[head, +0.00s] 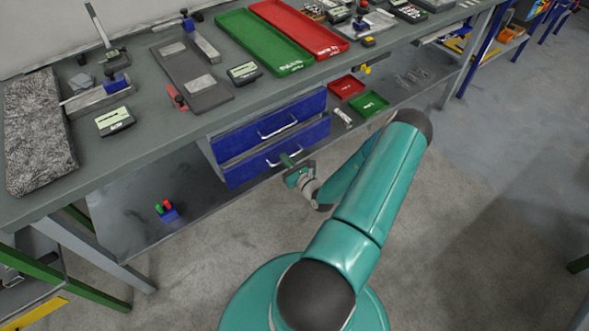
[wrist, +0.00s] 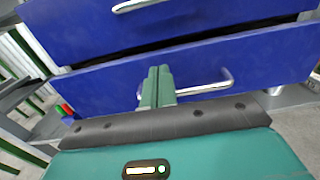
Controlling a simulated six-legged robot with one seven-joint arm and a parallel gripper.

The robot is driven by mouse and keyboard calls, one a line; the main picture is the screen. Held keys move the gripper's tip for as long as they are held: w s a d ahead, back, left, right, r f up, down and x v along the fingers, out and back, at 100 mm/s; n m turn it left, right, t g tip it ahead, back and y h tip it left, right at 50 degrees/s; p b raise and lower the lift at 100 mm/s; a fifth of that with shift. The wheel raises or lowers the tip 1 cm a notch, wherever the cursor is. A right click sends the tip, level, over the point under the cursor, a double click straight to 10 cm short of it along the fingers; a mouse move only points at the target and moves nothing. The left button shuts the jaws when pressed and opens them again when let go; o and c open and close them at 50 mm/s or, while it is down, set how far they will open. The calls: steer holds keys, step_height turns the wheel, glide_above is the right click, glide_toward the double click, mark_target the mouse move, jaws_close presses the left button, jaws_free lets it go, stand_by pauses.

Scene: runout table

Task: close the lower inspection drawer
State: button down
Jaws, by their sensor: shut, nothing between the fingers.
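The lower inspection drawer (head: 248,168) has a blue front with a silver bar handle and sits below a matching upper drawer (head: 245,139) under the bench. In the wrist view the lower drawer (wrist: 105,92) fills the middle, and a dark gap runs between its top edge and the upper drawer (wrist: 215,25). My gripper (head: 288,161) is in front of the lower drawer. In the wrist view its green fingers (wrist: 158,72) are together and empty, pointing at the drawer front and covering part of the lower handle (wrist: 212,86). I cannot tell whether they touch it.
The grey bench (head: 150,140) above holds a green tray (head: 265,42), a red tray (head: 300,28) and measuring tools. The shelf below carries small red (head: 346,86) and green (head: 369,103) bins right of the drawers. Open floor lies in front.

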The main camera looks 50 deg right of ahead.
mark_target(276, 148)
steer(key=shift+x, duration=1.65)
steer(key=shift+w, duration=0.1)
steer(key=x, duration=0.3)
steer(key=shift+w, duration=0.4)
steer(key=shift+w+d+r, duration=0.15)
steer(key=shift+w+d, duration=0.1)
steer(key=shift+w, duration=0.25)
